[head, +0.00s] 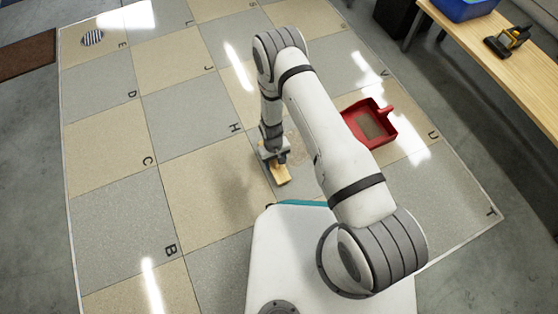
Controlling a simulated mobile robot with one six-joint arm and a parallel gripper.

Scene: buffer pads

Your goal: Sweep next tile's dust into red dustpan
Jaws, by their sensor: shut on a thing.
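The red dustpan (352,124) lies on the tiled floor to the right of my arm, its handle pointing up and right. Brownish dust shows inside it, and my arm hides its left part. My gripper (272,157) is low over the floor, left of the dustpan, shut on a yellowish brush-like tool (280,175). Whether the tool touches the floor I cannot tell. Faint brownish dust (297,142) lies on the tile between the tool and the dustpan, partly behind my arm.
The floor has beige and grey tiles (108,152) marked with letters. A round drain grate (92,38) is at upper left, near a brown mat (25,53). The left tiles are clear.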

